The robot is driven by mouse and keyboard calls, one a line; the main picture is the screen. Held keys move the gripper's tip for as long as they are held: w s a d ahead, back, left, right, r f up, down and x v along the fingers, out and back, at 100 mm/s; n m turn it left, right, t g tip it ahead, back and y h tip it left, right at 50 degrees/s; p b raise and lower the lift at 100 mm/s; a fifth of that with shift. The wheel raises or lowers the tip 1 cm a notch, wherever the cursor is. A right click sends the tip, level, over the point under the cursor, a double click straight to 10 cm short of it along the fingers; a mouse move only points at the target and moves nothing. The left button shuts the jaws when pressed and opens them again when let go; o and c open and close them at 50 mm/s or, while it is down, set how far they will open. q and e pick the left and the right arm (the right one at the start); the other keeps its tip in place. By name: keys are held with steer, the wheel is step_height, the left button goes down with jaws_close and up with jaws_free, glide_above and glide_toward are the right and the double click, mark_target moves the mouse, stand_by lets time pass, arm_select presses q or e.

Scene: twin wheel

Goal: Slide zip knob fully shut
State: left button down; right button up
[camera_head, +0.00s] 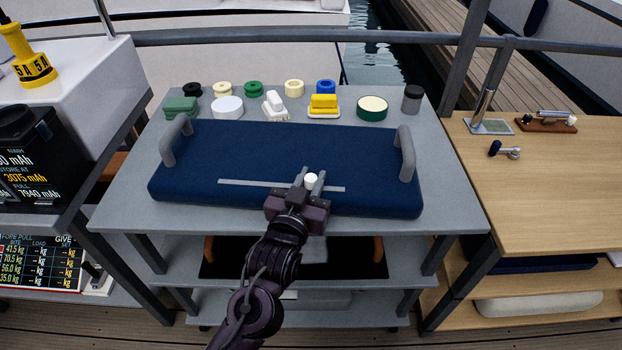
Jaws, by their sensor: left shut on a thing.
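A dark blue padded bag (240,155) lies flat on the grey table, with a grey handle loop at each end. A straight light grey zip track (250,184) runs along the bag's near half. A white zip knob (310,181) sits on the track, right of its middle, with bare track on both sides. My left gripper (312,183) reaches in from the front and is shut on the knob, a finger on either side. The gripper body covers some of the track and the bag's near edge. My right gripper is not in view.
Several small coloured pieces, such as a yellow block (323,106) and a green-rimmed disc (372,108), stand along the back of the grey table (130,205). A wooden table (545,190) adjoins at the right. A white cabinet (75,85) stands at the left.

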mark_target(224, 183)
arm_select(q)
steer(key=a+p, duration=0.1)
steer(key=a, duration=0.4)
steer(key=w+a+p, duration=0.1)
steer(key=a, duration=0.4)
steer(key=a+p, duration=0.1)
steer(key=a, duration=0.5)
steer(key=shift+w+r+p, duration=0.1)
steer(key=shift+w+p, duration=0.1)
steer(key=shift+p, duration=0.2)
steer(key=shift+w+a, duration=0.1)
steer(key=shift+a, duration=0.65)
steer(key=c, duration=1.3)
jaws_free()
steer(key=shift+a, duration=0.1)
steer(key=shift+o, duration=0.2)
steer(key=shift+s, duration=0.3)
steer(key=v, duration=0.7)
steer(key=shift+s+a+b, duration=0.1)
steer(key=shift+b, duration=0.3)
